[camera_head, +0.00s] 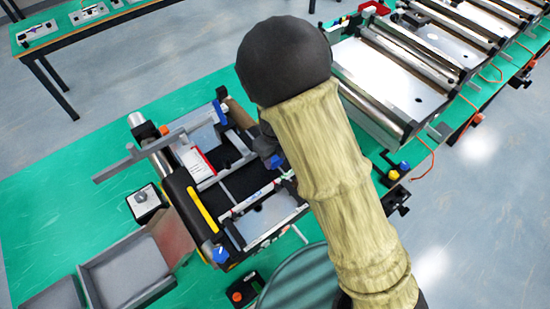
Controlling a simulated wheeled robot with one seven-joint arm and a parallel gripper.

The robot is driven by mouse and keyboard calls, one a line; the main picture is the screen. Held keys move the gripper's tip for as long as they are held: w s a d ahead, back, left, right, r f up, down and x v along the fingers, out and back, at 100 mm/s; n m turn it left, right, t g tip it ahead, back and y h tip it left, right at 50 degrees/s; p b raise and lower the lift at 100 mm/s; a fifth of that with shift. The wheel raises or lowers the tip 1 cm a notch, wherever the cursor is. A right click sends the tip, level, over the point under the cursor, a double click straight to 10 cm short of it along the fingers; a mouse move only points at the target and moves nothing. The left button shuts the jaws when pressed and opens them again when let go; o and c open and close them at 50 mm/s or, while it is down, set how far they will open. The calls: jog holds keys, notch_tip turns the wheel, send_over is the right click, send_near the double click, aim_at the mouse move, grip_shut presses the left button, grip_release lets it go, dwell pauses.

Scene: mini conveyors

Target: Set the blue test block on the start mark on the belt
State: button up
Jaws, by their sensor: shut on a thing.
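A small conveyor with a black belt (247,181) stands on the green table, left of my arm. My arm crosses the middle of the view and hides part of the conveyor's right side. My gripper (270,153) shows only as a dark part at the arm's left edge, over the belt's right side. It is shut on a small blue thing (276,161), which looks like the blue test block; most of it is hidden. I cannot tell whether the block touches the belt. I cannot make out the start mark clearly.
A grey metal bar (125,165) sticks out left of the conveyor. A push-button box (146,200) and open grey trays (125,271) stand at the lower left. A row of larger conveyors (400,75) fills the upper right. The green table's left part is clear.

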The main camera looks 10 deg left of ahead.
aim_at(275, 157)
jog(key=shift+f, duration=0.7)
jog(key=shift+f, duration=0.2)
jog(key=o, duration=1.1)
jog(key=shift+r, duration=0.1)
notch_tip(275, 157, up, 12)
jog(key=shift+r+b, duration=0.1)
jog(key=shift+b, duration=1)
